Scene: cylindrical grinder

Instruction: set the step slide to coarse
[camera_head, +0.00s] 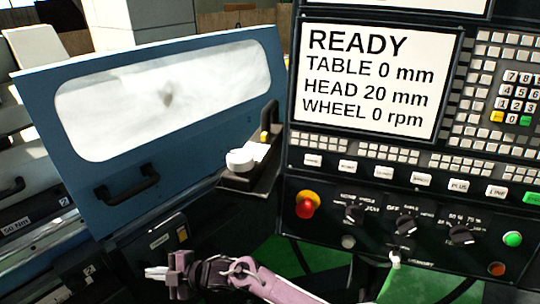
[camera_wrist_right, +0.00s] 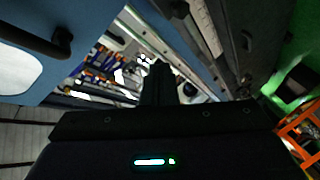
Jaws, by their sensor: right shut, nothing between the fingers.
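I cannot tell the step slide for certain. A dark bracket (camera_head: 268,180) at the left edge of the control panel carries a white round knob (camera_head: 241,159) and a small yellow piece (camera_head: 264,136); their markings are too small to read. My right gripper (camera_head: 156,272) is low in front of the machine, below and left of the bracket and apart from it. Its fingers are shut and empty; they also show as a dark upright shape in the right wrist view (camera_wrist_right: 157,82). My left gripper is not in view.
The control panel's screen (camera_head: 370,80) reads READY, TABLE 0 mm, HEAD 20 mm, WHEEL 0 rpm. Below it are a red emergency stop button (camera_head: 307,203) and several rotary switches. A blue door (camera_head: 200,165) with a window and black handle (camera_head: 127,186) stands at the left.

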